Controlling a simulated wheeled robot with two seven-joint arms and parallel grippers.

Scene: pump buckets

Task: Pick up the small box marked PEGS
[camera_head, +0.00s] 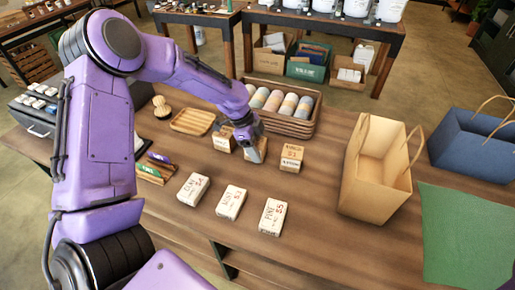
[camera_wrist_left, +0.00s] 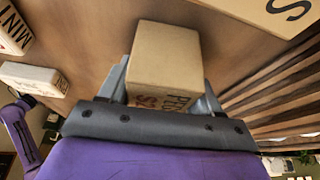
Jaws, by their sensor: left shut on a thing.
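The small tan box marked PEGS (camera_wrist_left: 165,60) sits between the fingers of my left gripper in the left wrist view, its lettering facing the palm. My left gripper (camera_head: 254,148) is shut on it, low over the wooden table (camera_head: 330,240). In the head view the gripper's grey fingers hide most of the box. I cannot tell whether it touches the table. My right gripper is not in view.
Similar small boxes stand close on the left (camera_head: 224,138) and right (camera_head: 291,157). Several white labelled boxes (camera_head: 231,203) lie in front. A basket of rolls (camera_head: 285,125) is behind. A tan paper bag (camera_head: 372,190) stands right.

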